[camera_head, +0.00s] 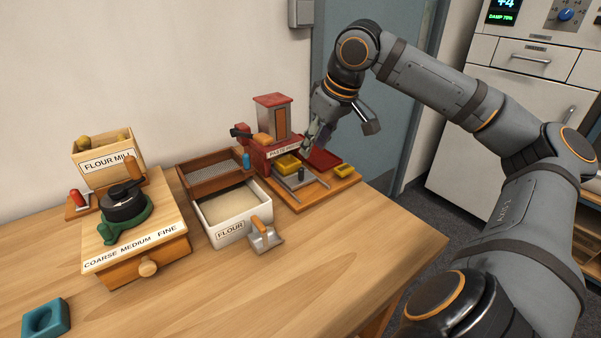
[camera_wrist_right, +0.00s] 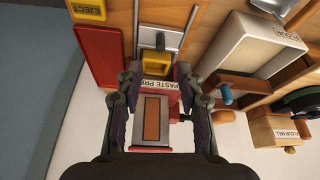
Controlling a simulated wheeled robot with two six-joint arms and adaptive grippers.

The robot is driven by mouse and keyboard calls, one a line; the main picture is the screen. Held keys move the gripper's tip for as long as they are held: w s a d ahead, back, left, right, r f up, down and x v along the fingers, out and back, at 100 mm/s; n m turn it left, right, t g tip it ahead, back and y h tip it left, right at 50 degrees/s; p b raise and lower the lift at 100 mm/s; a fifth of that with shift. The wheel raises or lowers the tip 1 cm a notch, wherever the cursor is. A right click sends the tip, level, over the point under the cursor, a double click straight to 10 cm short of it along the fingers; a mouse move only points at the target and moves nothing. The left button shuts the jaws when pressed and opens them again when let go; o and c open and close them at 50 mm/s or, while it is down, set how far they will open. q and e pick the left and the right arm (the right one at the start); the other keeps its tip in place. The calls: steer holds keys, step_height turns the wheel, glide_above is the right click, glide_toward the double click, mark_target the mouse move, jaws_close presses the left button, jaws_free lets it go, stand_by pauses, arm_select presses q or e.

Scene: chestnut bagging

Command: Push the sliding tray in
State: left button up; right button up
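The paste press (camera_head: 272,120) is a red and grey unit at the back of a wooden board. In front of its mouth is the sliding tray (camera_head: 296,184), a grey plate between two metal rails, with a yellow mould (camera_head: 287,164) and a black knob (camera_head: 301,174). The right wrist view shows the yellow mould (camera_wrist_right: 157,62) and black knob (camera_wrist_right: 160,41) beyond the fingertips. My right gripper (camera_head: 312,142) hovers beside the press, above the board. Its fingers (camera_wrist_right: 158,75) are apart with nothing held between them. My left gripper is out of view.
A red pan (camera_head: 322,159) and a yellow eject block (camera_head: 344,171) lie right of the tray. A flour box (camera_head: 222,228), scoop (camera_head: 264,236), sieve (camera_head: 208,172) and flour mill (camera_head: 102,160) stand to the left.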

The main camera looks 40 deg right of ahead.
mark_target(302, 169)
steer(key=x, duration=0.9)
steer(key=shift+w, duration=0.15)
jaws_close()
